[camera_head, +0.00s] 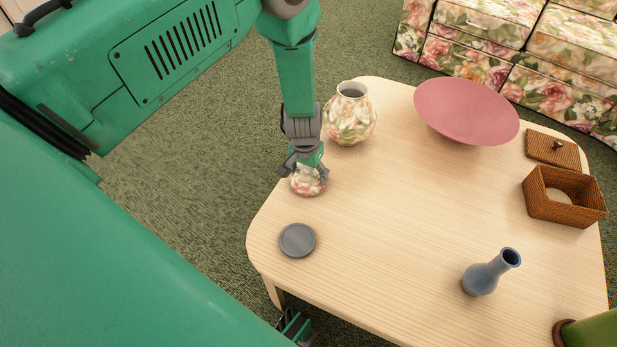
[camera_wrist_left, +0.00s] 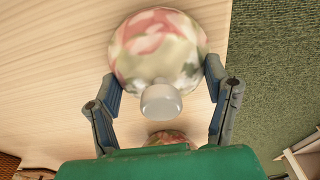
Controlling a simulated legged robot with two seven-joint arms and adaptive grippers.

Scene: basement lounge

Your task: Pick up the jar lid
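The jar lid (camera_head: 308,187) is a floral dome in pink, green and cream, lying on the pale wooden table (camera_head: 400,215) near its left edge. It fills the upper middle of the left wrist view (camera_wrist_left: 158,48), with its pale round knob (camera_wrist_left: 160,102) facing the palm. My left gripper (camera_head: 305,174) is right over the lid. In the wrist view its fingers (camera_wrist_left: 163,78) are spread, one on each side of the lid; whether they touch it is unclear. The matching floral jar (camera_head: 350,119) stands behind. A green and black part of mine, possibly my right gripper, shows below the table edge.
A grey disc (camera_head: 297,240) lies in front of the lid. A pink bowl (camera_head: 466,111), a wicker box (camera_head: 563,198), its lid (camera_head: 553,148) and a blue vase (camera_head: 489,273) stand farther right. The table's middle is clear.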

